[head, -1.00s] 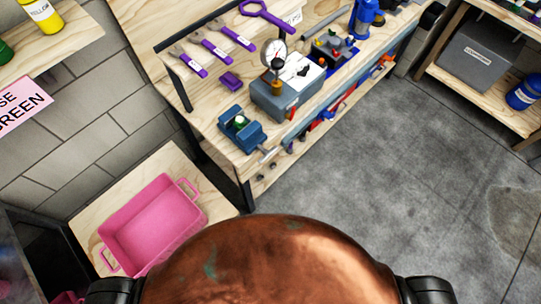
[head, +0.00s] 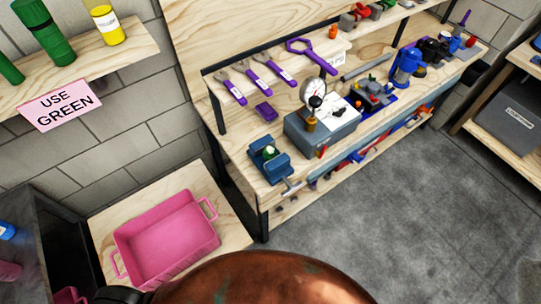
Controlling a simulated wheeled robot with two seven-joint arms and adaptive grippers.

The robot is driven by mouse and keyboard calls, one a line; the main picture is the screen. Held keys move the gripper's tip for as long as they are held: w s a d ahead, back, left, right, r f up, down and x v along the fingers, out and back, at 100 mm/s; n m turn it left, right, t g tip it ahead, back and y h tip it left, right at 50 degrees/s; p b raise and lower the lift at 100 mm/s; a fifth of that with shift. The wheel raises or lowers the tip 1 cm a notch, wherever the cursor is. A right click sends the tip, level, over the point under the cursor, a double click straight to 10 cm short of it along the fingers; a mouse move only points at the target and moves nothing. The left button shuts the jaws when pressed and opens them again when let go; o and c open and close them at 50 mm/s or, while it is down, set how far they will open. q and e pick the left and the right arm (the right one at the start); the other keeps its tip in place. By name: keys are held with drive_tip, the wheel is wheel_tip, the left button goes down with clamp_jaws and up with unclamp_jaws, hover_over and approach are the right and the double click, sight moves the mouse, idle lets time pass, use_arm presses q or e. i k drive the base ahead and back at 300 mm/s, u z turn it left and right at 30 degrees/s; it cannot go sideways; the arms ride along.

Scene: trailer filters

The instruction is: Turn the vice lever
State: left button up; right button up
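A blue vice (head: 270,160) sits at the near left corner of the wooden workbench (head: 240,145). A small green and white item (head: 269,152) is at its jaws; I cannot tell how firmly it is held. The grey vice lever (head: 291,187) is at the vice's front, by the bench's front edge. Neither of my grippers shows in the head view, and nothing of mine touches the vice or its lever.
A grey box with a dial gauge (head: 318,127) stands right of the vice. Purple tools (head: 267,77) line the bench back. A pink tray (head: 168,243) rests on a low wooden surface at left. A shelf with green and yellow bottles (head: 108,27) is above. Grey floor (head: 400,200) is clear.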

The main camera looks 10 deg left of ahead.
sight(292, 188)
drive_tip(key=z, duration=1.5)
drive_tip(key=k, duration=0.5)
drive_tip(key=u, duration=1.2)
